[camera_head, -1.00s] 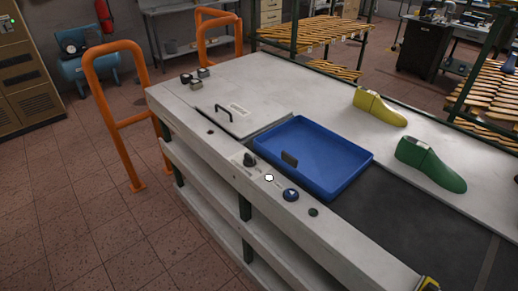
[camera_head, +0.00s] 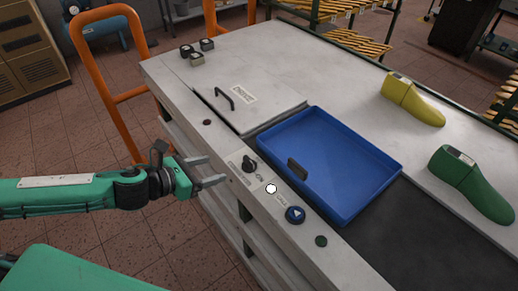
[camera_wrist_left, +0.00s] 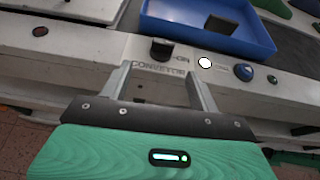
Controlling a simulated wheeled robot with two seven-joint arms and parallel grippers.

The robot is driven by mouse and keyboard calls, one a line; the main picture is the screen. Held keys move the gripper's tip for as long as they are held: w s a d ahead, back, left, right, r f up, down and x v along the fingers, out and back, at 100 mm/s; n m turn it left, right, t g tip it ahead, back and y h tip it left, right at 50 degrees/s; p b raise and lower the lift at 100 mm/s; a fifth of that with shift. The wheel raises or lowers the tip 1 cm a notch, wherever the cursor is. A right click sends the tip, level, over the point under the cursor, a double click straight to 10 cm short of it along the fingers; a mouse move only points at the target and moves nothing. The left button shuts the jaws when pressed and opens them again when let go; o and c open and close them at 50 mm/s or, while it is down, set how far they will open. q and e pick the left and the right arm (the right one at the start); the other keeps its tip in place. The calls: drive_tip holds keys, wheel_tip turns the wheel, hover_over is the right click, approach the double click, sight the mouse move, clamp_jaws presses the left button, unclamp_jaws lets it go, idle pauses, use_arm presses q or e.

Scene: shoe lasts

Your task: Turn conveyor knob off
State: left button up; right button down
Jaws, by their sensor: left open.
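The black conveyor knob (camera_head: 249,163) sits on the pale front ledge of the conveyor bench, beside an "ON" label. It also shows in the left wrist view (camera_wrist_left: 161,49), above the word CONVEYOR. My left gripper (camera_head: 223,170) is open and empty, just left of the knob and apart from it. In the left wrist view its two fingers (camera_wrist_left: 153,84) point toward the knob, one on each side of the CONVEYOR label. My right gripper is not in view.
A white button (camera_head: 271,188), a blue arrow button (camera_head: 295,214) and a dark green button (camera_head: 321,241) follow along the ledge. A blue tray (camera_head: 345,150) lies behind them. Yellow (camera_head: 412,101) and green (camera_head: 470,185) shoe lasts stand on the bench. An orange rail (camera_head: 112,60) stands left.

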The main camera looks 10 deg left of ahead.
sight(248, 160)
use_arm(q)
drive_tip(key=p+x, duration=0.1)
drive_tip(key=x, duration=0.6)
drive_tip(key=d+p+x, duration=0.1)
drive_tip(key=x, duration=0.3)
drive_tip(key=shift+r+p, duration=0.3)
drive_tip(key=shift+p, duration=0.05)
drive_tip(key=shift+x, duration=0.95)
drive_tip(key=shift+f, duration=0.1)
drive_tip(key=shift+c, duration=0.4)
drive_tip(key=c, duration=0.9)
drive_tip(key=shift+s, duration=0.1)
